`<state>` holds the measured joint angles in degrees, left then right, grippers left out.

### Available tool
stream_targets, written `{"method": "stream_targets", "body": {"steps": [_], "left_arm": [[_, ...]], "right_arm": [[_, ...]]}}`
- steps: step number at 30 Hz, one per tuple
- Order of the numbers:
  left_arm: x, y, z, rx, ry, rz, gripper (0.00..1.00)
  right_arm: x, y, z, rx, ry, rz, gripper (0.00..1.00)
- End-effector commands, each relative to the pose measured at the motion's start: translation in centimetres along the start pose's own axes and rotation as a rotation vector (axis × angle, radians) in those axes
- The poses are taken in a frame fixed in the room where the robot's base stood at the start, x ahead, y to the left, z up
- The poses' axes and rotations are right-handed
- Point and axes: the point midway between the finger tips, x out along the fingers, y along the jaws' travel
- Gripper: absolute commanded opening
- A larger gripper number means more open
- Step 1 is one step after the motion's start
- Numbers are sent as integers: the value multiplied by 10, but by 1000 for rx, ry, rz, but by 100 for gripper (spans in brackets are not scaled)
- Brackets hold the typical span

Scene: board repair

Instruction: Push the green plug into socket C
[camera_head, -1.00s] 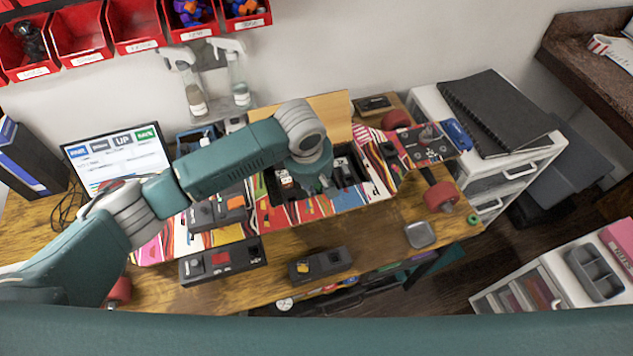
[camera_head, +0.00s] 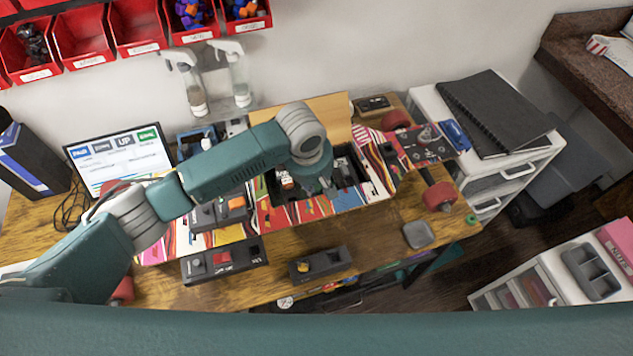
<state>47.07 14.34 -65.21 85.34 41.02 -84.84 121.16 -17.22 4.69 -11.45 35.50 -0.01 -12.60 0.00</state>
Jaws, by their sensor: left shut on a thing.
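My left gripper (camera_head: 325,190) reaches down over the open compartment (camera_head: 350,172) in the middle of the patterned skateboard deck (camera_head: 280,214). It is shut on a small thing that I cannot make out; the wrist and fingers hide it. I cannot pick out the green plug or read any socket letter. A small orange and white part (camera_head: 287,183) sits in the compartment, left of the gripper. Dark modules stand in the compartment's right side. My right gripper is not in view.
A dark block with a yellow knob (camera_head: 320,262) and one with red parts (camera_head: 224,263) lie in front of the deck. A grey dish (camera_head: 419,235) is at the right.

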Motion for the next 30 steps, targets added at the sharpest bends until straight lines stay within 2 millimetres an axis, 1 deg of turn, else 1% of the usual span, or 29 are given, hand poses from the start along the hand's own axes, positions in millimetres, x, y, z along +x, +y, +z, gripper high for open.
{"method": "stream_targets", "body": {"steps": [14, 30], "left_arm": [[0, 0, 0, 1, -1, 0, 2], [8, -2, 0, 1, -1, 0, 2]], "right_arm": [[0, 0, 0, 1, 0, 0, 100], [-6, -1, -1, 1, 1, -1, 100]]}}
